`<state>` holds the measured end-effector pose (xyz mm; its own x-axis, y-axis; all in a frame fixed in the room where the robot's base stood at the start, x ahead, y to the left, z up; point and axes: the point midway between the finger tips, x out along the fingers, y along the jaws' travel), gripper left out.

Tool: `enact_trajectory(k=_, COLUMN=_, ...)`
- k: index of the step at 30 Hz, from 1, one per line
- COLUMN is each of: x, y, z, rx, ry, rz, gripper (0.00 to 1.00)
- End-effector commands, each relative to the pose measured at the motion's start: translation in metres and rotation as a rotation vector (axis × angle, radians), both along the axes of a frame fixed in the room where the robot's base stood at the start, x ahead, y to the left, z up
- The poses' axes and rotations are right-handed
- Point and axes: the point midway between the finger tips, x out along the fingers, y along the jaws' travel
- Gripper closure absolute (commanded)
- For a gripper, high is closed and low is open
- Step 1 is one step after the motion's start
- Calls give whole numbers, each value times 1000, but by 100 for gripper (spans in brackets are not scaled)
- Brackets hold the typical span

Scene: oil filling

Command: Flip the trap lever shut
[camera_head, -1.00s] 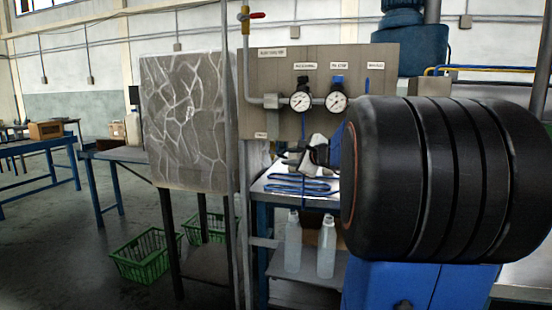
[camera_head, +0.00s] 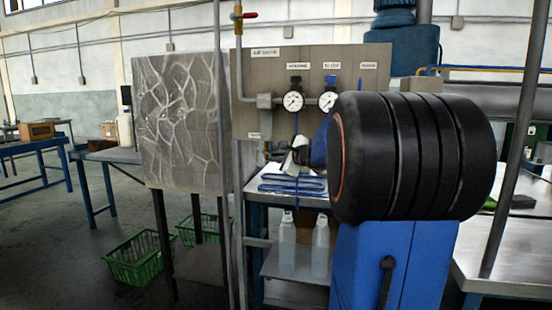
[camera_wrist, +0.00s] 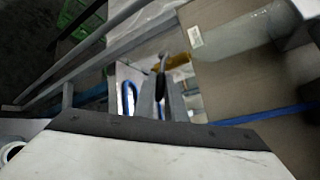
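The trap lever appears to be the thin grey rod with a dark grip (camera_wrist: 160,84) beside a yellow brass fitting (camera_wrist: 178,61) in the wrist view. My gripper (camera_wrist: 160,80) has its two grey fingers pointing at it, one on each side of the dark grip. The gap between the fingertips is narrow, and I cannot tell whether they touch the grip. In the head view my gripper (camera_head: 298,155) is small, in front of the lower panel by the bench; the lever cannot be made out there.
A grey panel (camera_head: 255,75) carries two gauges (camera_head: 293,101) above the bench. Blue coiled tubing (camera_head: 293,184) lies on the bench. Clear bottles (camera_head: 320,247) stand on the shelf below. Vertical grey pipes run left of the panel. Green baskets (camera_head: 137,258) are on the floor at left.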

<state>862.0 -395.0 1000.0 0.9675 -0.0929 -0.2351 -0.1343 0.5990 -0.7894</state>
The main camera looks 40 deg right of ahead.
Motion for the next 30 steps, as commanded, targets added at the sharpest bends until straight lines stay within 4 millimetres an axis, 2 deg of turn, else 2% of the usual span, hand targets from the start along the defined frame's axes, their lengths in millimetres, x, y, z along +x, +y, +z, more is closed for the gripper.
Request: enact_trajectory(k=30, x=-1, y=0, z=14, rx=-192, ry=249, rz=5, gripper=100)
